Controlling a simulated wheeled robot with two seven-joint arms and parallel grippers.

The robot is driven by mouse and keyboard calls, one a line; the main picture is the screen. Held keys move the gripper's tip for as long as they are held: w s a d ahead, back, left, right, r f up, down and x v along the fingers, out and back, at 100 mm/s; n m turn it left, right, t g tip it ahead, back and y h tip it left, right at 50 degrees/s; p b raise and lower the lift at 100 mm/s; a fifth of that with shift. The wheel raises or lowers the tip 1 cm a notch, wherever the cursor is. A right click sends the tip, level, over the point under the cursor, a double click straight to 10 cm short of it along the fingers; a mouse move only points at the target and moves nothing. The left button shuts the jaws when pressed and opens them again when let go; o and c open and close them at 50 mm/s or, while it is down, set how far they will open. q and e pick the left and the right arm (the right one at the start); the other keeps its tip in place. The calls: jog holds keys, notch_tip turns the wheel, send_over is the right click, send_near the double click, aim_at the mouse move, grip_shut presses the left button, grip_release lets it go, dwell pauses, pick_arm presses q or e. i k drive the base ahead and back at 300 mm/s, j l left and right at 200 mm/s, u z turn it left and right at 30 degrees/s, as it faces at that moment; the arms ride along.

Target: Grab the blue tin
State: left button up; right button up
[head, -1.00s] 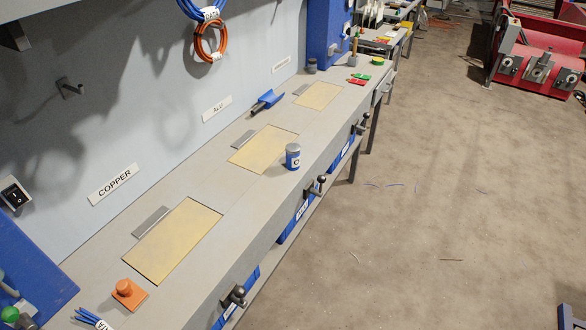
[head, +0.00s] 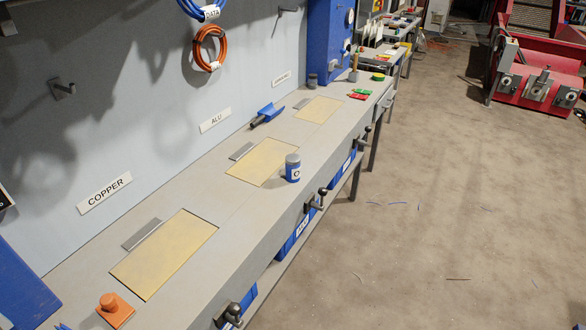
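The blue tin (head: 293,168) stands upright on the grey workbench (head: 95,262). It has a grey lid and a white label with a dark round mark. It is near the bench's front edge, just right of the middle yellow panel (head: 262,163). Neither of my grippers shows in the head view. Nothing touches the tin.
A blue scoop (head: 268,115) lies behind the tin. An orange knobbed block (head: 115,309) sits at the near end. Levers (head: 315,199) stick out along the bench front. The floor (head: 420,240) beside the bench is open, with small wire scraps. A red machine (head: 535,85) stands back right.

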aim_at(292, 160)
jog(key=i+l+u, duration=0.15)
jog(key=i+l, duration=0.45)
jog(key=i+l+u, duration=0.1)
jog(key=i+l, duration=0.45)
jog(key=l, duration=0.2)
